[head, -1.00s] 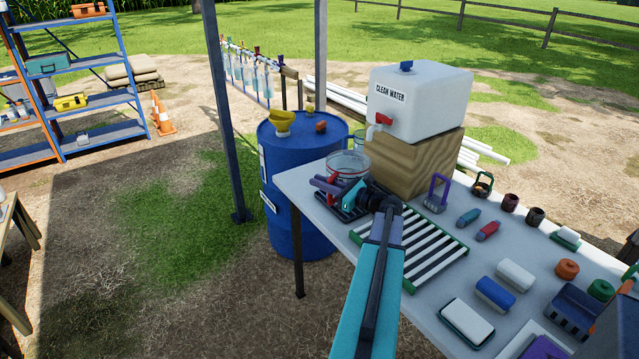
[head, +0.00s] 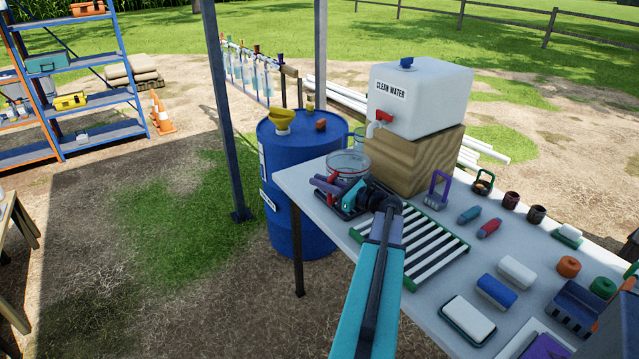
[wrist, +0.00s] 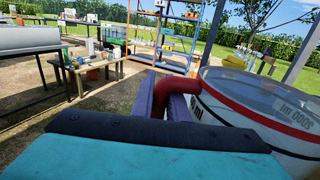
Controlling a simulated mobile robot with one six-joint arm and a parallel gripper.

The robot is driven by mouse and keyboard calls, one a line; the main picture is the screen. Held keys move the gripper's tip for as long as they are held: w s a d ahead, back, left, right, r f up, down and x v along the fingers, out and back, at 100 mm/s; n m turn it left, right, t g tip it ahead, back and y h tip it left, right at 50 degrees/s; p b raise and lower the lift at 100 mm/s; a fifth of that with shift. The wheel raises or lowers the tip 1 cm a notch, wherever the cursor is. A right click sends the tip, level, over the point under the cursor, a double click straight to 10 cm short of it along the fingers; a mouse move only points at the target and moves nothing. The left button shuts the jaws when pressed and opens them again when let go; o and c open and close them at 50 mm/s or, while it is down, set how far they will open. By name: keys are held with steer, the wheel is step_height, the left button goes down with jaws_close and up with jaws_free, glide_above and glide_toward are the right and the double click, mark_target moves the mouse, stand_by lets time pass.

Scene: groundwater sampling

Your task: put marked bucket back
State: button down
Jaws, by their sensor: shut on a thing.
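The marked bucket (head: 348,162) is a clear round vessel with a red band, a red handle and "2000 ml" printing. It stands upright at the table's far left corner, in front of the tap. It also fills the right of the wrist view (wrist: 265,118). My gripper (head: 330,186) is shut on its red handle, which shows between the purple fingers in the wrist view (wrist: 172,98). A dark tray (head: 338,205) lies under my gripper. My gripper hides the bucket's base, so I cannot tell whether it touches the tray.
A white clean-water tank (head: 420,100) with a red tap stands on a wooden block (head: 415,160) just right of the bucket. A slatted green-edged rack (head: 425,245) lies nearer. Several brushes, sponges and pots crowd the table's right. A blue barrel (head: 290,175) stands beyond the corner.

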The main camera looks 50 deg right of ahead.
steer(key=c, duration=1.7)
jaws_free()
steer(key=shift+o, duration=0.2)
steer(key=shift+f, duration=0.1)
steer(key=s+d+b, duration=0.1)
steer(key=s+b, duration=0.2)
steer(key=s, duration=1.1)
steer(key=shift+b, duration=0.3)
steer(key=shift+w, duration=0.1)
